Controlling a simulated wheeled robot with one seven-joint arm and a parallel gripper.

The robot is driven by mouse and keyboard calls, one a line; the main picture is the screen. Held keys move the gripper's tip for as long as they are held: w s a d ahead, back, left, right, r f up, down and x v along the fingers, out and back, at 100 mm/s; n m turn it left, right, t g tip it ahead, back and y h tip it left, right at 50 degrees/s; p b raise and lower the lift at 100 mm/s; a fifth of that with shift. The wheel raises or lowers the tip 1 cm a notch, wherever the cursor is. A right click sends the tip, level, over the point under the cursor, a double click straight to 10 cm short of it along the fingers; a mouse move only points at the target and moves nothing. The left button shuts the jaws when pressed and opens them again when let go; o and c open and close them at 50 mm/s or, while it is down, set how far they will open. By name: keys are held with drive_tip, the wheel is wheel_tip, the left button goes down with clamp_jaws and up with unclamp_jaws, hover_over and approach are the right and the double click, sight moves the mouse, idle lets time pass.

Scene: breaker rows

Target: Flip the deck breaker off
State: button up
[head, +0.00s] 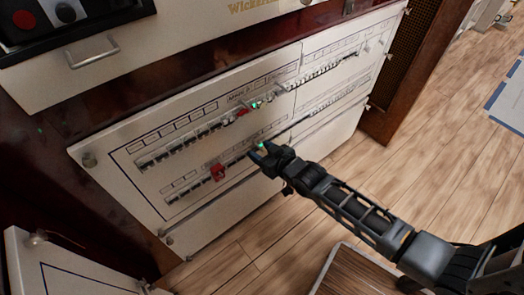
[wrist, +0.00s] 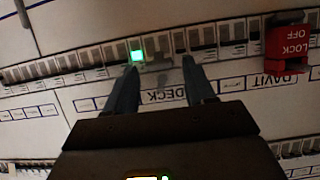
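The breaker panel (head: 200,130) fills the cabinet front in the head view, with two rows of small switches. A DECK label (wrist: 165,96) shows between my fingers in the wrist view. Just above it in that view is a grey breaker (wrist: 160,57), with a lit green light (wrist: 137,56) at its left. My gripper (head: 257,153) is at the lower row in the head view. In the wrist view my gripper (wrist: 158,66) is open, its fingers apart on either side of the grey breaker. Whether they touch it, and the lever's exact position, I cannot tell.
A red lock-off piece (wrist: 287,42) sits on the row right of my fingers in the wrist view; it shows left of my gripper in the head view (head: 218,172). Another green light (head: 256,104) is on the upper row.

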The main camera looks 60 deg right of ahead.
drive_tip(key=c, duration=0.9)
drive_tip(key=shift+f+t+h+b, duration=0.8)
drive_tip(key=shift+t+b, duration=1.25)
drive_tip(key=shift+b, duration=2.4)
drive_tip(key=shift+f+t+h+b, duration=0.35)
drive_tip(key=shift+f+t+b, duration=1.3)
drive_tip(key=shift+b, duration=2.8)
drive_tip(key=shift+f+t+h+b, duration=0.6)
drive_tip(key=shift+t+b, duration=1.8)
drive_tip(key=shift+b, duration=2.05)
drive_tip(key=o, duration=1)
drive_tip(key=shift+o, duration=0.2)
drive_tip(key=shift+f, duration=0.1)
